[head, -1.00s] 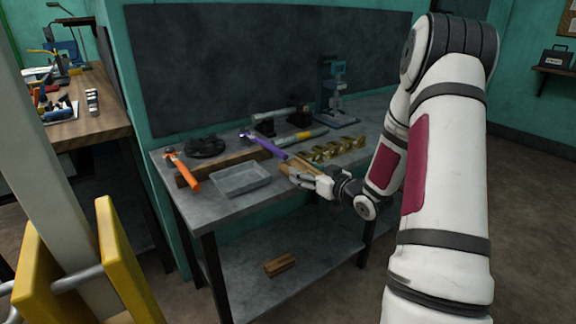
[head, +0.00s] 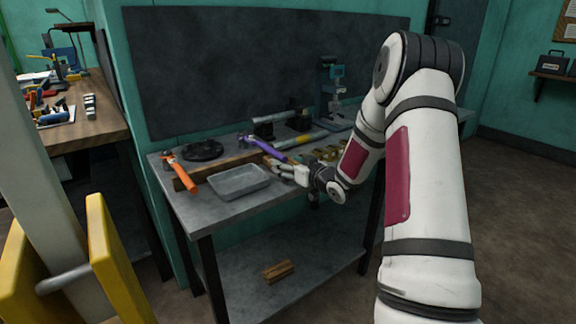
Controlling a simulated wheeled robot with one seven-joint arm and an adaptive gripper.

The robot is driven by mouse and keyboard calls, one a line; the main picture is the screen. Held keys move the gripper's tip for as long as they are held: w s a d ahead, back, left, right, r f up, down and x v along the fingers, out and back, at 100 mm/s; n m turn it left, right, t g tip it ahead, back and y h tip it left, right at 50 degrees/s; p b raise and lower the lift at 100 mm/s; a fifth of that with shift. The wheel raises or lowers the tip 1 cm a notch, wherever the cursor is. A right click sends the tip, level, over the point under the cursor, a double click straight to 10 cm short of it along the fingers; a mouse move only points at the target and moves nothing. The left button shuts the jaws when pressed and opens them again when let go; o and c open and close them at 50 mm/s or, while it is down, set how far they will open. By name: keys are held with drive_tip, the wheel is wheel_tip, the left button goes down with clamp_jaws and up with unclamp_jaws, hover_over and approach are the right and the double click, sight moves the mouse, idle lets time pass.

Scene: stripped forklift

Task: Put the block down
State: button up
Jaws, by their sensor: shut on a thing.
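My gripper (head: 281,172) is over the grey workbench (head: 220,208), just right of the metal tray. It is shut on a small wooden block (head: 269,161), of which only a little shows at the fingertips. The fingers hide most of the block, and I cannot tell whether it touches the bench top. Another wooden block (head: 278,271) lies on the lower shelf.
The shallow grey tray (head: 239,182) sits at the bench front. Brass parts (head: 327,153) are partly behind my arm. A teal microscope-like stand (head: 332,90) is at the back.

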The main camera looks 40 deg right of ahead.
drive_tip(key=shift+f, duration=0.15)
drive_tip(key=o, duration=1.4)
